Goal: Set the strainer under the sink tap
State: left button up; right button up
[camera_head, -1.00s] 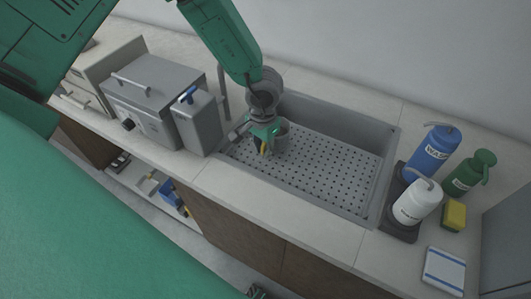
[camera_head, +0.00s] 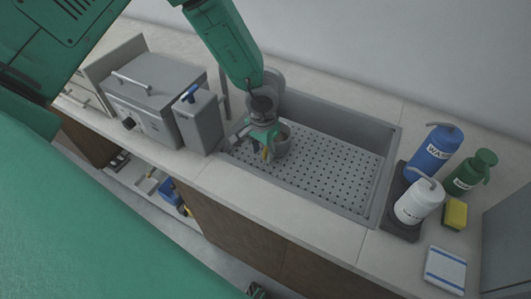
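The sink (camera_head: 362,197) is a grey basin with a perforated floor, set in the counter. My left gripper (camera_head: 266,150) reaches down into its left end. A small grey cup-shaped thing, likely the strainer (camera_head: 282,143), is right at the gripper's fingers. I cannot tell whether the fingers are closed on it or only beside it. A grey upright post, perhaps part of the tap (camera_head: 224,92), stands at the sink's left end, partly hidden by my arm.
A grey box-shaped machine (camera_head: 150,95) and a grey canister (camera_head: 198,124) stand left of the sink. On the right are a blue bottle (camera_head: 430,152), a white bottle (camera_head: 417,202), a green bottle (camera_head: 470,173), a yellow sponge (camera_head: 455,214) and a striped cloth (camera_head: 445,269). The sink's right part is empty.

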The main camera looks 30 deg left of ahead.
pick_arm(q)
notch_tip(320, 180, up, 11)
dwell(0.6)
jog(key=shift+d, duration=0.15)
